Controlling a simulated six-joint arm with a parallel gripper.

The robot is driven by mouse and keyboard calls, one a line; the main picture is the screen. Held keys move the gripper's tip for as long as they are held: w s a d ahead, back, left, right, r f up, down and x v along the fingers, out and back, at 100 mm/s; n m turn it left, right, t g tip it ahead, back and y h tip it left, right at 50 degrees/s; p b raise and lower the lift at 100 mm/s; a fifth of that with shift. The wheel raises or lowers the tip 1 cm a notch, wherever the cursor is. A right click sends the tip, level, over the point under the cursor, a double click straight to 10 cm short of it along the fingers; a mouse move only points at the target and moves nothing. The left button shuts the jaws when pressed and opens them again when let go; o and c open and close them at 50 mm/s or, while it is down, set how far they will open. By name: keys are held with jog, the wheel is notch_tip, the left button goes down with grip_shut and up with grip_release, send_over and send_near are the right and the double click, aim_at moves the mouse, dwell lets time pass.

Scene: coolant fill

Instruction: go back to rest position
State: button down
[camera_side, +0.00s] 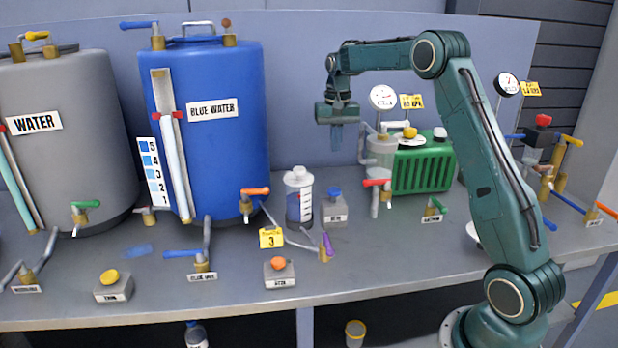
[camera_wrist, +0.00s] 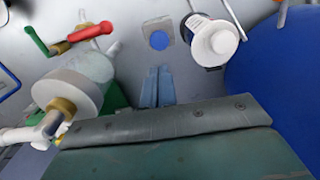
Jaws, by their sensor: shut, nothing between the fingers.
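My gripper (camera_side: 337,138) hangs pointing down in the side view, above the back of the bench and left of the green pump unit (camera_side: 423,168). Its two fingers are together with nothing between them. In the wrist view the blue-grey fingers (camera_wrist: 157,88) lie side by side at the centre. The upper arm is raised and the forearm reaches left. The gripper is clear of the bench and touches nothing that I can see.
The blue water tank (camera_side: 225,150) is further left. Gauges (camera_side: 383,98) and a red-handled valve (camera_side: 376,183) are to the right. Free air surrounds the gripper.

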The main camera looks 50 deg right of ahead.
jog(key=s+a+r+n+t, duration=0.1)
jog(key=s+a+r+n, duration=0.1)
jog(key=s+a+r, duration=0.5)
jog(key=s+a+r+n+t, duration=0.25)
jog(key=s+a, duration=0.25)
jog(key=a, duration=0.5)
jog(key=s+a+f+n, duration=0.1)
jog(key=s+a, duration=0.2)
jog(key=s, duration=0.3)
jog(key=s+a+f+n+t, duration=0.1)
jog(key=s+a+n, duration=0.1)
jog(key=s, duration=0.4)
jog(key=s+a+f+n+t, duration=0.1)
jog(key=s+a+f, duration=0.1)
jog(key=s+a, duration=0.2)
jog(key=shift+s, duration=1.05)
